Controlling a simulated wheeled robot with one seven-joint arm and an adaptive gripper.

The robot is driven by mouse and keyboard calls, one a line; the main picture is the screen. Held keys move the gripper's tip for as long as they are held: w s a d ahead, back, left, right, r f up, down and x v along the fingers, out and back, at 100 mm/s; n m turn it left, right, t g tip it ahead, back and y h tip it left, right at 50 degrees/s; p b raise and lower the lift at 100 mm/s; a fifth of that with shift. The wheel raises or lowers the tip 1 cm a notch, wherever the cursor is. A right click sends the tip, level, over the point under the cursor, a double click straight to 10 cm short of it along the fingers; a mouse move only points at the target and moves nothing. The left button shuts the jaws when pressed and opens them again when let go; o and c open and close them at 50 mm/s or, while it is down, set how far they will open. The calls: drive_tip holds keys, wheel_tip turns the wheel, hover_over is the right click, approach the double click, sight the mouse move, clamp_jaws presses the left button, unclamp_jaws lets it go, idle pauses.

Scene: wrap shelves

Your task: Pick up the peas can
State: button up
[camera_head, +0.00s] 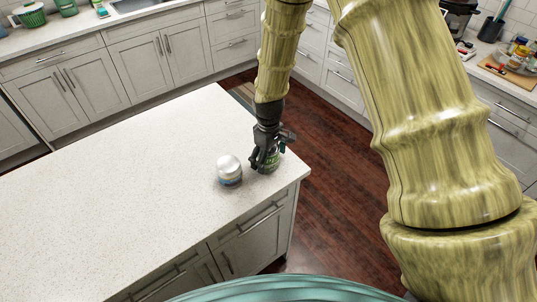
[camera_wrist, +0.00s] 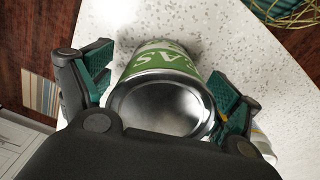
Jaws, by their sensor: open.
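The peas can (camera_wrist: 166,58) has a green and white label with the letters "EAS" showing and a bare silver end facing the wrist camera. In the head view the peas can (camera_head: 272,163) stands on the counter near its right corner, partly hidden by my gripper. My gripper (camera_head: 266,158) is down at the can. In the wrist view the gripper's teal-padded fingers (camera_wrist: 162,75) are open, one on each side of the can. A small gap shows at the left finger; contact at the right finger cannot be told.
The counter's right edge and corner are close by. The counter's left part is clear. Wooden floor (camera_head: 335,170) lies beyond the edge.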

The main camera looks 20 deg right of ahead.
drive_tip(key=c, duration=1)
